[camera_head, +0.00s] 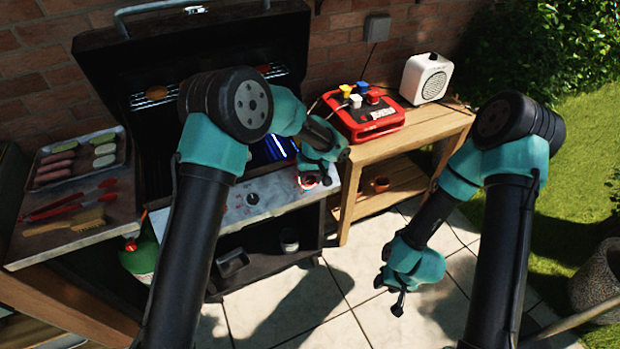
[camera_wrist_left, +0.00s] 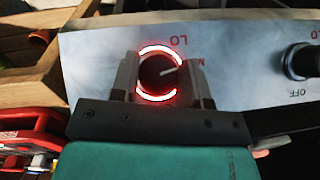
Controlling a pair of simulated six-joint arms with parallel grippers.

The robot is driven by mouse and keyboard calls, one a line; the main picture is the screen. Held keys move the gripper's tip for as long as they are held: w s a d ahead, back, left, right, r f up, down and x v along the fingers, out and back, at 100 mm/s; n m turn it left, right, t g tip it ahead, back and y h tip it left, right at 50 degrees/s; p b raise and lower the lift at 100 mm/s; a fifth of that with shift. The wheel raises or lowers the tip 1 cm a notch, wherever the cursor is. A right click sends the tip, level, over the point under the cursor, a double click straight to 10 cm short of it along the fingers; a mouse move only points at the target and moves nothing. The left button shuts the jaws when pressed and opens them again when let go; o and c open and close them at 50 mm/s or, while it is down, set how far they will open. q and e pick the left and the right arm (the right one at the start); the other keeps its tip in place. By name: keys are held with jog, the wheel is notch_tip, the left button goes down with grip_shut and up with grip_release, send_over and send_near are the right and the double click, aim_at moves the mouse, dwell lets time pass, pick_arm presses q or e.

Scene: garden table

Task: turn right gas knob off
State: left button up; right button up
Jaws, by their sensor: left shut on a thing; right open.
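The right gas knob (camera_head: 307,184) is on the grill's front panel (camera_head: 236,212), at its right end. In the left wrist view the knob (camera_wrist_left: 158,74) is dark, with a red glowing ring around it and a pale pointer line aimed right and slightly up, near printed lettering. My left gripper (camera_head: 314,178) is shut on this knob, one finger on each side. Part of the ring is hidden by the fingers. My right gripper (camera_head: 389,294) is open and empty, low over the paving, away from the grill.
Another knob (camera_head: 252,198) sits on the panel; its OFF label shows in the left wrist view. A red box (camera_head: 372,125) and a white speaker (camera_head: 427,78) stand on the wooden side table (camera_head: 432,128). A food tray (camera_head: 108,160) and tongs (camera_head: 75,203) lie left.

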pick_arm(q)
jog(key=m+y, duration=0.3)
jog(key=shift+d+m+g, duration=0.15)
jog(key=shift+m+g, duration=0.15)
jog(key=shift+m, duration=0.1)
jog(key=m+y, duration=0.4)
jog(key=shift+d+f, duration=0.1)
jog(key=shift+d, duration=0.05)
jog(key=m+t+y, duration=0.3)
jog(key=m, duration=0.1)
jog(key=shift+f+m, duration=0.1)
jog(key=shift+m, duration=0.3)
jog(key=shift+s+m+t+y, duration=0.1)
jog(key=shift+m+t+y, duration=1)
jog(key=shift+m+t, duration=0.85)
jog(key=shift+m+g, duration=0.25)
jog(key=shift+m, duration=0.2)
jog(key=o, duration=0.9)
jog(key=shift+d, duration=0.1)
